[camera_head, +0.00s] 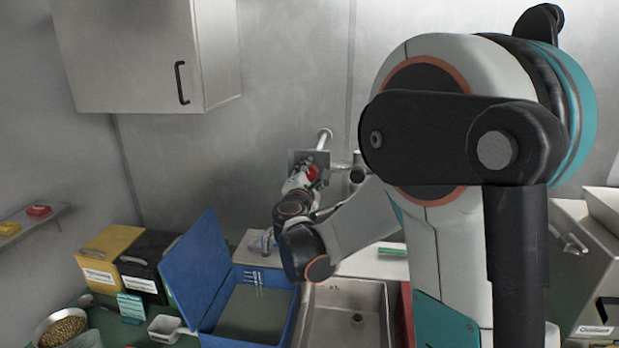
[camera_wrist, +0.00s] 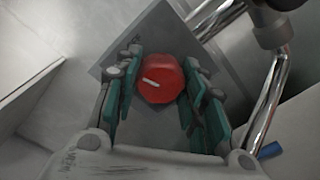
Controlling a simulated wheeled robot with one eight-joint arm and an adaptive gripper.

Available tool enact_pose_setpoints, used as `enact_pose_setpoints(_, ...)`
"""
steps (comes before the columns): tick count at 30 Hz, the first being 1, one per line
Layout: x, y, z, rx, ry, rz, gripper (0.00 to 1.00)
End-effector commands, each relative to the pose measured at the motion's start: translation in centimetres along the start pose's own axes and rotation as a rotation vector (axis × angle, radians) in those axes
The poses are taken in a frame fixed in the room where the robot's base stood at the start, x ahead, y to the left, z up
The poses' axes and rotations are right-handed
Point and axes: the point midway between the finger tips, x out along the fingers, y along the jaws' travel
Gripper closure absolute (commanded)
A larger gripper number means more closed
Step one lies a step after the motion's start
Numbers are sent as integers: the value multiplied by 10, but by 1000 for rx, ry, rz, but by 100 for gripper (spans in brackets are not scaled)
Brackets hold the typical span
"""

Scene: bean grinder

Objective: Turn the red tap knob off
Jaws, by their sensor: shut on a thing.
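The red tap knob (camera_wrist: 161,79) is round with a white mark on its face, in the middle of the wrist view. It is mounted in front of a grey square plate (camera_wrist: 150,45). My gripper (camera_wrist: 160,90) has its teal-padded fingers on both sides of the knob and is shut on it. In the head view the knob (camera_head: 312,173) is a small red patch at the tip of my gripper (camera_head: 309,177), against the wall plate above the sink. My arm and gripper hide part of the plate and pipework there.
A chrome pipe (camera_wrist: 268,105) runs down close to the right of the gripper. Below are a steel sink (camera_head: 343,316) and an open blue box (camera_head: 197,262) with a raised lid. A wall cabinet (camera_head: 140,55) hangs at upper left.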

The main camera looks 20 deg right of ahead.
Motion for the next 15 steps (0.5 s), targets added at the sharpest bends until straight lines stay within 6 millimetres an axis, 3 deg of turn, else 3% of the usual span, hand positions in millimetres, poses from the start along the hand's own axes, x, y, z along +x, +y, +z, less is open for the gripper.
enact_pose_setpoints(15, 0, 0, 0, 309, 0, 0, 86)
